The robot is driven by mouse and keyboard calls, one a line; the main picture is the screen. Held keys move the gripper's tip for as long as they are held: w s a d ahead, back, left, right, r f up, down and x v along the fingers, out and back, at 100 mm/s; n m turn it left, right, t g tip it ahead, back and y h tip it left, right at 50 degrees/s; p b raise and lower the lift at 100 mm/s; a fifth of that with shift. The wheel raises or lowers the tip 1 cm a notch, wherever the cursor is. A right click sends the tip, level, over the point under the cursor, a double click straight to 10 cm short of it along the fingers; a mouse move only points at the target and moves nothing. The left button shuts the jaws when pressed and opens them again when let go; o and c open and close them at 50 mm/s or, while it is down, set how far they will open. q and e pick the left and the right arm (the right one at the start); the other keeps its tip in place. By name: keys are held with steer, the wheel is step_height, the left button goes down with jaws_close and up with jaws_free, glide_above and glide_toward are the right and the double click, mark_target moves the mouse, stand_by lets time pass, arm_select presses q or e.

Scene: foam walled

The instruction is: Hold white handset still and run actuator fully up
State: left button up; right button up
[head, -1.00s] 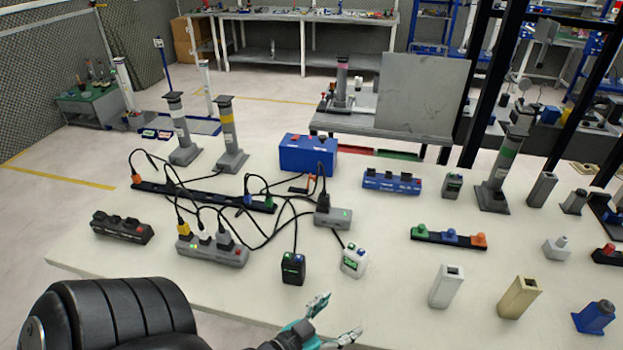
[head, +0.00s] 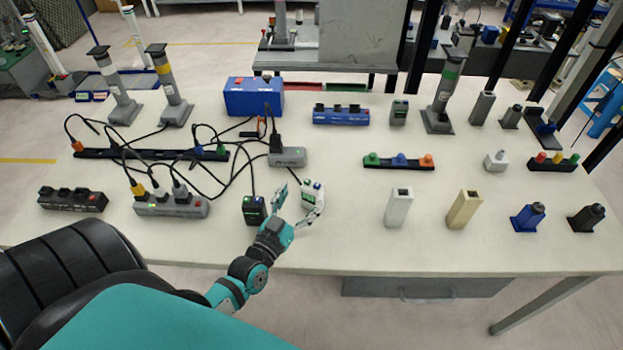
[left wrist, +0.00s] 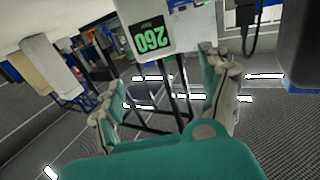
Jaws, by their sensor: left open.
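The white handset (head: 312,192), with a small green display, stands near the table's front edge. In the left wrist view the handset (left wrist: 152,38) appears upside down, its green display reading 260. My left gripper (head: 298,204) is open, its fingers spread just in front of the handset; I cannot tell whether they touch it. In the left wrist view the handset lies ahead of the two fingers with a gap between them. Lift columns stand at the back: one white-banded (head: 114,90), one yellow-banded (head: 168,87), one green-banded (head: 443,92). My right gripper is not in view.
A black handset (head: 254,210) stands just left of my left gripper. Cables tangle around the grey power strip (head: 172,206) and the grey box (head: 287,156). A blue box (head: 254,97) stands behind. A white block (head: 399,207) is to the right, with clear table between.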

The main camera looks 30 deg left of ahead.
mark_target(312, 185)
arm_select(q)
steer(key=w, duration=0.6)
steer(key=shift+w+a+p, duration=0.25)
steer(key=shift+a+p, duration=0.1)
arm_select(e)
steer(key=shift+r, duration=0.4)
arm_select(q)
steer(key=c, duration=1.3)
steer(key=shift+c, duration=0.2)
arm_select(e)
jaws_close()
